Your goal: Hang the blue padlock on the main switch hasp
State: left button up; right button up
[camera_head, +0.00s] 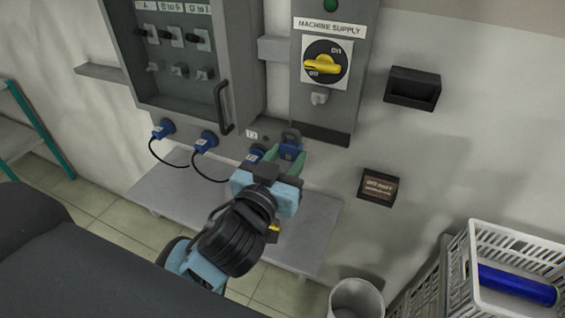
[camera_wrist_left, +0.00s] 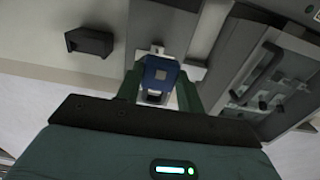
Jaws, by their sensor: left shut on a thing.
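The blue padlock (camera_head: 289,151) is held between the green fingers of my left gripper (camera_head: 287,160), with its dark shackle pointing up. It also shows in the left wrist view (camera_wrist_left: 158,76), between the two fingers. The main switch (camera_head: 325,64) is a yellow rotary handle on a white plate under the label MACHINE SUPPLY. The hasp (camera_head: 320,98) is a small light-grey piece just below that plate. The padlock is below and to the left of the hasp in the head view, apart from it. My right gripper is not in view.
A grey cabinet (camera_head: 222,62) with a dark handle stands left of the switch panel. Blue plugs (camera_head: 206,141) with black cables hang below it. A grey shelf (camera_head: 172,196) lies below. A black open holder (camera_head: 412,89) and a small sign box (camera_head: 378,186) are on the right wall.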

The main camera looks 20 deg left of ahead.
pick_arm(q)
jog(key=w, duration=0.7)
jog(key=shift+d, duration=0.15)
jog(key=w, duration=0.8)
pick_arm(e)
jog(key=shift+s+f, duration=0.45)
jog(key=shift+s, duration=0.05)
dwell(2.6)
pick_arm(q)
jog(key=shift+d+f+b, duration=0.15)
jog(key=shift+f+b, duration=0.2)
jog(key=shift+f, duration=0.2)
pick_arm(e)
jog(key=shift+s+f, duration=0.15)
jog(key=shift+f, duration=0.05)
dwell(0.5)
pick_arm(q)
jog(key=o, duration=1.2)
jog(key=shift+c, duration=0.2)
jog(key=shift+r, duration=0.1)
jog(key=s, duration=0.8)
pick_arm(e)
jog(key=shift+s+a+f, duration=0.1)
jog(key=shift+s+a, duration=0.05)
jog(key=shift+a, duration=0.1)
